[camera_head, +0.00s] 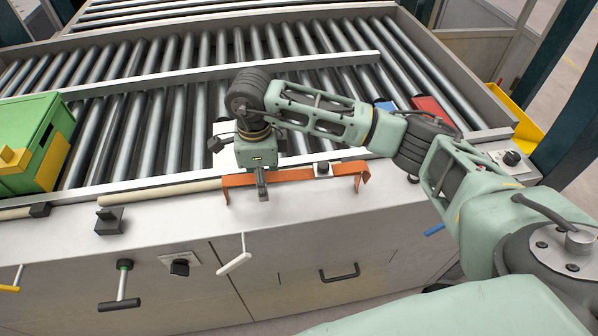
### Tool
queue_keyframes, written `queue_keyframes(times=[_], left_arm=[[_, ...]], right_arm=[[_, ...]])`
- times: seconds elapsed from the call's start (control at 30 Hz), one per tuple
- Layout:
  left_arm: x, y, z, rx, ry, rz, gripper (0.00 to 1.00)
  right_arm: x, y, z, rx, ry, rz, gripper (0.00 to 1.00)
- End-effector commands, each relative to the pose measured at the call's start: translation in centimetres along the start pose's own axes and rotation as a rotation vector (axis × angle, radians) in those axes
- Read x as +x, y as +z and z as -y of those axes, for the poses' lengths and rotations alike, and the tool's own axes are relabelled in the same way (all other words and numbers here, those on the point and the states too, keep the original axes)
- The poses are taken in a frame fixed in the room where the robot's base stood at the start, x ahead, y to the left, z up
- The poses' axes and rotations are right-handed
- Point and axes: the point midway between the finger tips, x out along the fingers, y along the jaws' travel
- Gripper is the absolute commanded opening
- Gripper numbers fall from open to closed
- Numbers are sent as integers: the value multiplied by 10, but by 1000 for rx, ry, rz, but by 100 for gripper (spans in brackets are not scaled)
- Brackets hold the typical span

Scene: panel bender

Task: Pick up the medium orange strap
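A long orange strap (294,176) with bent-down ends lies along the front ledge of the roller conveyor, right of the picture's middle. My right gripper (262,186) points down at the strap's left part, and a finger overlaps the strap in the view. I see the fingers edge-on, so I cannot tell whether they are closed on the strap. The gripper body hides a little of the strap. My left gripper is not in view.
A green and yellow box (30,140) stands on the rollers at left. A beige rod (165,191) and black knob block (110,220) are on the ledge. A red block (432,106), blue block (385,105) and yellow bin (522,120) are at right. Handles stick out from the cabinet front (300,245).

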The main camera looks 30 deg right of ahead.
Motion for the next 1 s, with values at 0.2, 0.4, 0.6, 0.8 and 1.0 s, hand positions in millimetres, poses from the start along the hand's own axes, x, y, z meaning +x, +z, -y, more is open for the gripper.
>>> queue_keyframes(times=[0.2,0.4,0.6,0.8,1.0], left_arm=[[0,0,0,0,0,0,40],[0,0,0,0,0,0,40],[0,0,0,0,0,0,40],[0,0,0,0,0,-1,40],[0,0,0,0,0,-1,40]], right_arm=[[0,0,0,0,0,0,33],[0,0,0,0,0,0,16],[0,0,0,0,0,0,0],[0,0,0,0,0,0,0],[-1,0,0,0,0,0,0]])
